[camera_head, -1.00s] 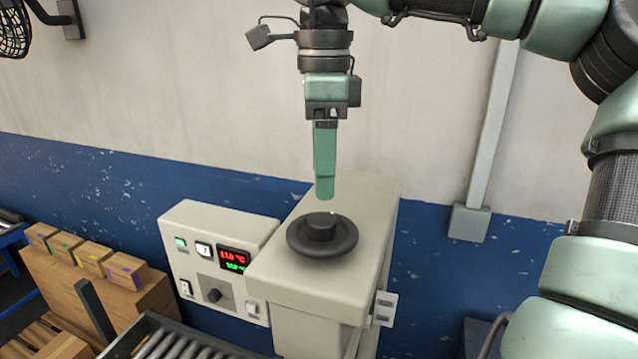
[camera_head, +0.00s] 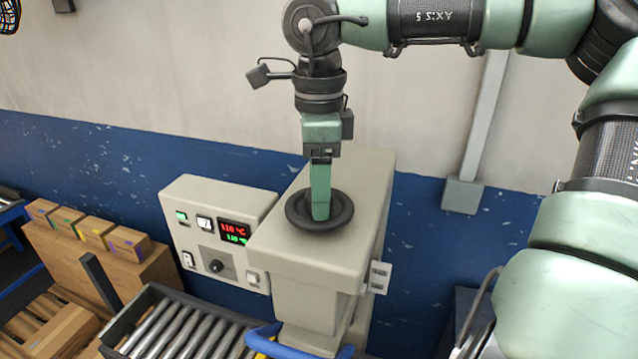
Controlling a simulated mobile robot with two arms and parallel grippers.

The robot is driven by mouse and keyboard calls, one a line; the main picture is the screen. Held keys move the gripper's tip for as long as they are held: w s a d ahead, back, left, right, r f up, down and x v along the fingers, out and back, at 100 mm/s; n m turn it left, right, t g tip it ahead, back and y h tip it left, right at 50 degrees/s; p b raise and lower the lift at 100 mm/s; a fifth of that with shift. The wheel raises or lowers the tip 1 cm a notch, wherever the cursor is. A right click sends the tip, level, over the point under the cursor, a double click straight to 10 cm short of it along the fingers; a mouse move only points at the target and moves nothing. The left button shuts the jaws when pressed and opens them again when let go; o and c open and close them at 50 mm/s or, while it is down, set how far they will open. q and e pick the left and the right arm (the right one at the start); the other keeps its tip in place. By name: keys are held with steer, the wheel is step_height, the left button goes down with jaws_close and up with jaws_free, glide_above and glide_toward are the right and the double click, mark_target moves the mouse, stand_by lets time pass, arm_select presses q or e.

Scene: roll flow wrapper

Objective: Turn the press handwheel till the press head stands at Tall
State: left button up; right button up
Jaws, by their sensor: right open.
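The black press handwheel (camera_head: 336,220) lies flat on top of the beige press housing (camera_head: 285,255). My right gripper (camera_head: 320,215) points straight down over the middle of the wheel and hides its hub. It is open, with its fingers seen edge-on, so one finger covers the other. I cannot tell whether the fingers touch the hub. A small bracket (camera_head: 378,277) is on the right side of the housing. The press head and any height marks cannot be made out. My left gripper is not in view.
A control box (camera_head: 215,235) with lit displays, a knob and switches stands left of the press. A roller conveyor (camera_head: 180,335) and a blue bar (camera_head: 295,345) are in front. Small cartons (camera_head: 90,230) stand on the left. A wall conduit (camera_head: 478,130) is behind.

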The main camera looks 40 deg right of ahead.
jaws_close()
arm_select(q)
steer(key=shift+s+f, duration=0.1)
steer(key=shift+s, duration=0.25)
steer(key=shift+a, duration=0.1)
